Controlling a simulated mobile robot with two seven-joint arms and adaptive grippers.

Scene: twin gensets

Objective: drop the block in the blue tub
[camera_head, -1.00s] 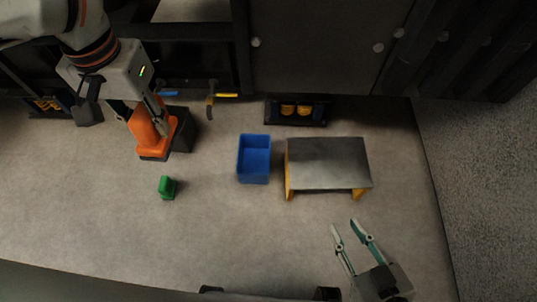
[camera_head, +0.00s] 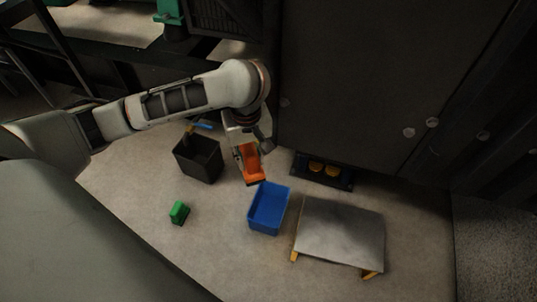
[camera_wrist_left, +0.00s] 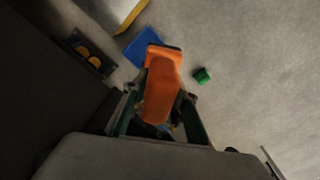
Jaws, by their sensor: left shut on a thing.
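My left gripper (camera_head: 246,146) is shut on an orange block (camera_head: 252,163) and holds it above the floor, just behind the blue tub. The blue tub (camera_head: 265,224) stands open on the floor and looks empty in the head view. In the left wrist view the orange block (camera_wrist_left: 162,88) sits between the fingers of my left gripper (camera_wrist_left: 160,108), and its far end overlaps the edge of the blue tub (camera_wrist_left: 138,44). My right gripper is not in view.
A black tub (camera_head: 190,172) stands left of the blue tub. A small green block (camera_head: 179,212) lies on the floor. A grey-topped low table (camera_head: 340,233) stands close to the right. A dark tray with yellow things (camera_head: 322,171) lies by the dark cabinet (camera_head: 370,80).

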